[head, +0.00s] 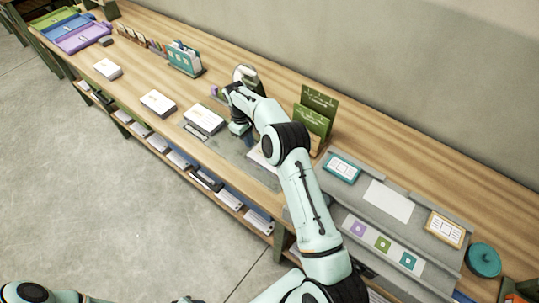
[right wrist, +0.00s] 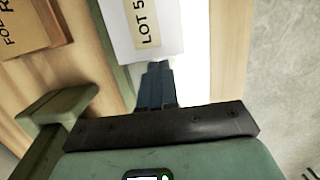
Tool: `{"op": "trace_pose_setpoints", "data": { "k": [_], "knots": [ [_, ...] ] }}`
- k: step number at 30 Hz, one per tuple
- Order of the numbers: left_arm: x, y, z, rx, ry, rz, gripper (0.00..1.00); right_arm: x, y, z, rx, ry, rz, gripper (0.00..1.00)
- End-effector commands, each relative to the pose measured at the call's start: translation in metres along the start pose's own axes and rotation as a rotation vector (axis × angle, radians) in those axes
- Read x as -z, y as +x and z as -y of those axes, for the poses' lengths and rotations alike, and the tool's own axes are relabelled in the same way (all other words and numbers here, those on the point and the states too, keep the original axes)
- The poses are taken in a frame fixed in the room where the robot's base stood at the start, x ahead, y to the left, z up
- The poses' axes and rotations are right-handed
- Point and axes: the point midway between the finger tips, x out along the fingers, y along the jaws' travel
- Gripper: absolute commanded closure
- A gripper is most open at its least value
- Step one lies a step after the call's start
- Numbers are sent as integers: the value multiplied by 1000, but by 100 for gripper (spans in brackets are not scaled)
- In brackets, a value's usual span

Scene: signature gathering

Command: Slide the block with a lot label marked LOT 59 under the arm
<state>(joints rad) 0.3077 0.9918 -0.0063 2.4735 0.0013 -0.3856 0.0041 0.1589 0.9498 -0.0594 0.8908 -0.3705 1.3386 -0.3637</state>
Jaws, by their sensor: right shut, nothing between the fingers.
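In the right wrist view, a white block (right wrist: 120,30) carries a tan label that reads "LOT 5"; the rest of the number is cut off. My right gripper (right wrist: 157,68) is shut and empty, with its fingertips at or very near the block's edge; I cannot tell if they touch. In the head view, my right gripper (head: 238,129) is low over the table, just right of a white block (head: 204,119). Two more white blocks lie farther left, one in the middle (head: 158,103) and one beyond (head: 108,69). Their labels are unreadable here. I cannot identify the task's arm.
A teal folder holder (head: 184,60) and green card stand (head: 316,108) stand behind. A grey tray (head: 350,222) with cards lies right. Colored trays (head: 85,36) are at the far left. The table between the white blocks is clear. A shelf with papers runs below the front edge.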

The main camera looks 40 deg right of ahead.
Motion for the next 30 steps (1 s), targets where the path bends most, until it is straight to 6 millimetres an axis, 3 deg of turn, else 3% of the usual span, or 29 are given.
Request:
{"op": "trace_pose_setpoints", "data": {
  "k": [2, 6, 16, 30],
  "knots": [
    [-3, 2, 2, 1, -1, 3, 57, -11, 1, 0, 0, 1, 0, 100],
    [-25, 25, 17, 10, -10, 30, 57, -42, 13, 1, 1, 1, 4, 100],
    [-39, 43, 29, 16, -16, 47, 57, -96, 18, 1, 2, 1, 1, 100],
    [-37, 40, 27, 15, -15, 44, 57, -92, 35, 2, 3, -1, 2, 100]
  ]
}}
